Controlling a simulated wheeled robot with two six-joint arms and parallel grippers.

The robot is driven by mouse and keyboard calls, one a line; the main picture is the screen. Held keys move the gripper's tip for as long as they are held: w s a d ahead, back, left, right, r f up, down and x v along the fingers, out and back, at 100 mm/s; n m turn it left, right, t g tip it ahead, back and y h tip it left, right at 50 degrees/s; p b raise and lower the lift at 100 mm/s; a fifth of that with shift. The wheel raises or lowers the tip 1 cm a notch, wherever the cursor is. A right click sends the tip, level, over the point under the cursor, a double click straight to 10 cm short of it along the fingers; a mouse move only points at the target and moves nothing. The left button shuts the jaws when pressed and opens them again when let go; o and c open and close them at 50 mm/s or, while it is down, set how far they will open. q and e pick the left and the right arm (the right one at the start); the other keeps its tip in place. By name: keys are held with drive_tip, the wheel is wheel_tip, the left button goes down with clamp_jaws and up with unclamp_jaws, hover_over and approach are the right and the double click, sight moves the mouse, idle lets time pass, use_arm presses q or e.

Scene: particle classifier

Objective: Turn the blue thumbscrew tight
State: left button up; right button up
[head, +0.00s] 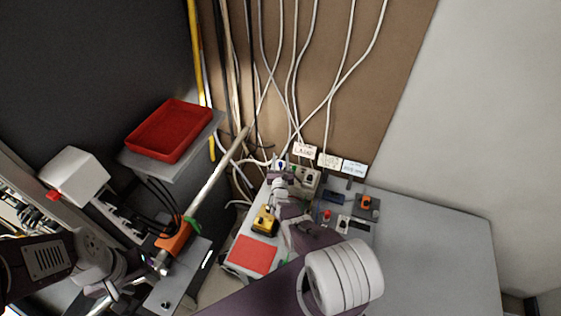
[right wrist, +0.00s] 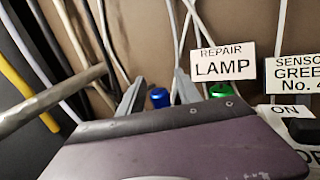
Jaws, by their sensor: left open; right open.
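The blue thumbscrew (right wrist: 160,97) shows in the right wrist view as a small blue knob between the two fingers of my right gripper (right wrist: 159,77). The fingers stand apart on either side of it, with a gap visible on each side; whether they reach its depth is unclear. In the head view my right gripper (head: 281,171) is at the back of the grey table, and it largely hides the thumbscrew. My left gripper (head: 155,264) is open at the lower left, near an orange clamp piece (head: 174,240) on a metal tube.
A green lamp (right wrist: 220,90) sits right of the thumbscrew, under a "REPAIR LAMP" sign (right wrist: 222,64). A switch (right wrist: 302,129) is further right. A slanted metal tube (head: 215,180) and a red tray (head: 170,130) stand left. The table's right side (head: 440,250) is clear.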

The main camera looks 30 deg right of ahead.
clamp_jaws()
use_arm(q)
drive_tip(key=shift+f, duration=0.25)
use_arm(e)
drive_tip(key=shift+m+h, duration=0.3)
